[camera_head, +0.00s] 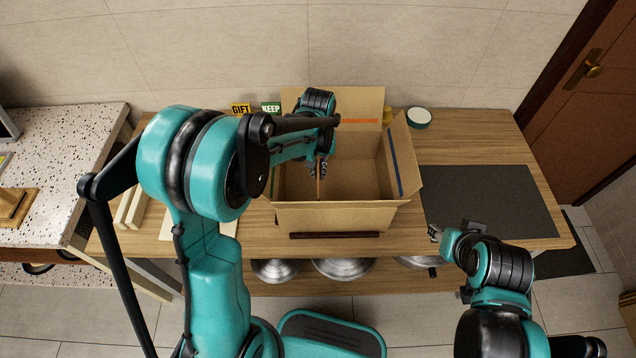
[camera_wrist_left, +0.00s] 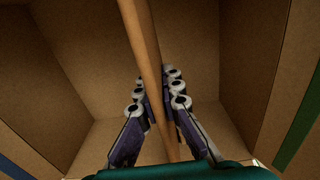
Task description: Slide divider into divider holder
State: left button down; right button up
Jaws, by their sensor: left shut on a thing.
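The divider is a thin brown panel (camera_head: 318,188), seen nearly edge-on in the head view. It runs as a long upright strip (camera_wrist_left: 145,50) through the middle of the left wrist view. My left gripper (camera_head: 320,168) is shut on it, over the open cardboard box (camera_head: 340,217); its fingers (camera_wrist_left: 160,100) lie on both sides of the strip. I cannot tell whether the divider's lower edge touches the box floor. No separate divider holder can be made out. My right gripper (camera_head: 435,232) is at the table's front edge, apart from the box; its jaws are too small to read.
Box flaps stand open, with orange and blue strips. A dark bar (camera_head: 335,235) lies before the box. GIFT (camera_head: 241,109) and KEEP (camera_head: 271,107) signs and a white-lidded jar (camera_head: 418,117) stand behind. A dark mat (camera_head: 490,200) lies right. Metal bowls (camera_head: 343,268) sit below.

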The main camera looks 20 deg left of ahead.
pick_arm(q)
jog(key=shift+f+b, duration=0.65)
jog(key=shift+f, duration=1.65)
jog(key=shift+f, duration=0.1)
jog(key=c, duration=1.7)
grip_release()
